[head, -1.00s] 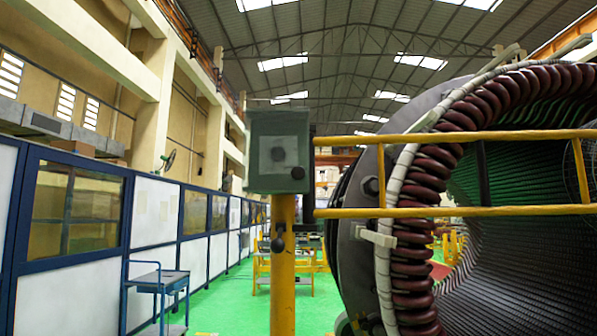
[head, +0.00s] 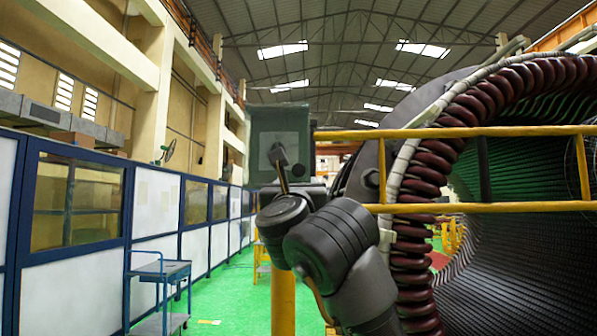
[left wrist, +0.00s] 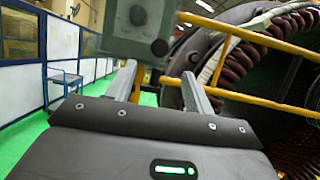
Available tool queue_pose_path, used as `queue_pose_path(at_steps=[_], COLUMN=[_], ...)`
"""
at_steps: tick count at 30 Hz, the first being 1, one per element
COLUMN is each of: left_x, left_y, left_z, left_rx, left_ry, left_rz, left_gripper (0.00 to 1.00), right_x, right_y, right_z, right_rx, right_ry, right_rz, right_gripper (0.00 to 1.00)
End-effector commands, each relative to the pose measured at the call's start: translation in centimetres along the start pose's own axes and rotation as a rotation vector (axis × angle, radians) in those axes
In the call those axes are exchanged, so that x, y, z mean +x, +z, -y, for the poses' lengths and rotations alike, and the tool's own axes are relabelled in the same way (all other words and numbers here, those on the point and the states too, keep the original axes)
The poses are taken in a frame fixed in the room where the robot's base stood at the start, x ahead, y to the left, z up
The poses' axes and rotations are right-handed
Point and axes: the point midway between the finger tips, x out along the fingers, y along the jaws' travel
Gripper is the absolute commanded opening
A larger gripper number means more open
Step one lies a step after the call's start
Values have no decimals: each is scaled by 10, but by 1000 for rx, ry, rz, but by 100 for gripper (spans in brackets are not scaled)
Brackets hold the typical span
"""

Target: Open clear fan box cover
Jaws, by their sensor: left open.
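The fan box (head: 258,125) is a grey-green box on a yellow post, with a see-through cover over its front and a dark knob behind it. The cover looks closed. In the head view my left gripper (head: 287,172) is mostly hidden by my arm, at the box's lower front. I cannot tell whether it touches. My right gripper is not in view.
Yellow rails (head: 480,208) run right of the box, before a large stator (head: 430,180) with dark red coils. The yellow post (head: 283,308) stands below the box.

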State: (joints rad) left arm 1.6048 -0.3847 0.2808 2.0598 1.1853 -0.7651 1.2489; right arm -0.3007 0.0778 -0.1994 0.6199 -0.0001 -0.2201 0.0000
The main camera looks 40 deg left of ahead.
Motion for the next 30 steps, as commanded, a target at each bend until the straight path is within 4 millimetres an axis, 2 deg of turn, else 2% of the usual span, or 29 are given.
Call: queue_pose_path(at_steps=[5, 15, 21, 30], left_x=[9, 70, 98, 109], left_y=[2, 3, 2, 0], left_z=[0, 0, 0, 0], left_rx=[7, 12, 10, 8], left_ry=[2, 2, 2, 1], left_rz=[-2, -4, -3, 0], left_gripper=[53, 53, 53, 53], right_x=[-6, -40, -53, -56], right_y=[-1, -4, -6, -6], right_z=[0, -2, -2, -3], right_rx=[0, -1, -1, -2], right_ry=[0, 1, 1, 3], right_rz=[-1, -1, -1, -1], right_gripper=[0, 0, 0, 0])
